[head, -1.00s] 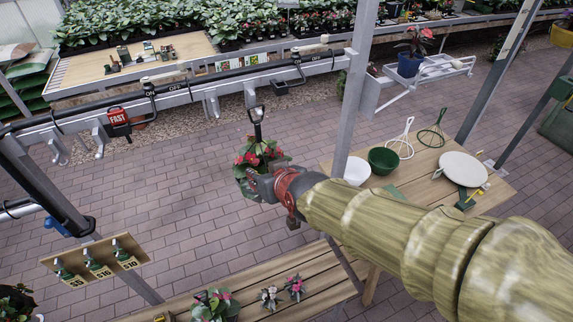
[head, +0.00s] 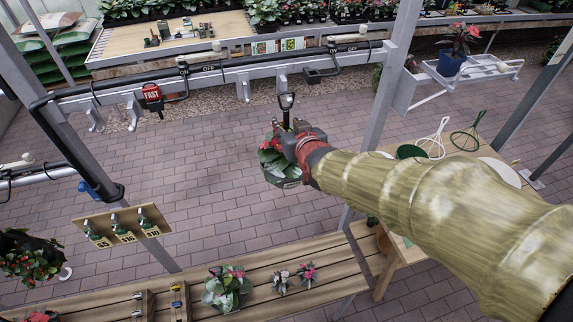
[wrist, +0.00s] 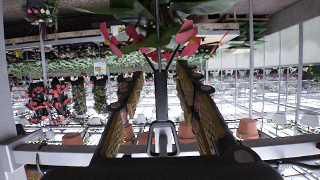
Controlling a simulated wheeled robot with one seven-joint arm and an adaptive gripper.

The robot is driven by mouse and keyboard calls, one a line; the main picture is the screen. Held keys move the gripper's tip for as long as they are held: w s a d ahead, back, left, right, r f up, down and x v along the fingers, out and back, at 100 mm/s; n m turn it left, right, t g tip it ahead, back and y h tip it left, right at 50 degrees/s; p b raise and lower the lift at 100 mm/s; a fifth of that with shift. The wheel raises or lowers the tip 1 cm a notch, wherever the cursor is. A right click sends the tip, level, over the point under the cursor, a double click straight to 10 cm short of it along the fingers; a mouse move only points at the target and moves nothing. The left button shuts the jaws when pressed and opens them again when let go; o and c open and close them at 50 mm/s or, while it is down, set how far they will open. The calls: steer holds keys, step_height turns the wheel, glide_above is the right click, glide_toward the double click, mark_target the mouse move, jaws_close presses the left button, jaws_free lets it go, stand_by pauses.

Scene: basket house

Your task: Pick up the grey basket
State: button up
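A grey basket (head: 284,182) with a plant of green leaves and red flowers hangs from the metal rail (head: 225,72) by a dark hanger (head: 286,102). My gripper (head: 290,143) is at the upper right of the basket in the head view and covers part of its plant and hanger. In the wrist view my gripper (wrist: 162,90) is open, with its fingers spread left and right. The dark hanger (wrist: 161,100) shows in the gap between them, with space on both sides. Red flowers and leaves (wrist: 150,38) fill the top there; the basket itself is not clear.
A red "FAST" tag (head: 152,93) and hooks hang along the rail. A wooden bench (head: 335,262) with potted plants runs below. A grey post (head: 388,90) stands right of the basket. A table at right, partly behind my arm, holds a green bowl (head: 408,152). Paved floor is open at left.

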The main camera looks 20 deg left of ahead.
steer(key=shift+w+a+f, duration=0.25)
steer(key=shift+w+a, duration=0.1)
steer(key=shift+w, duration=0.2)
steer(key=c, duration=0.4)
jaws_close()
stand_by(0.5)
steer(key=shift+r, duration=0.2)
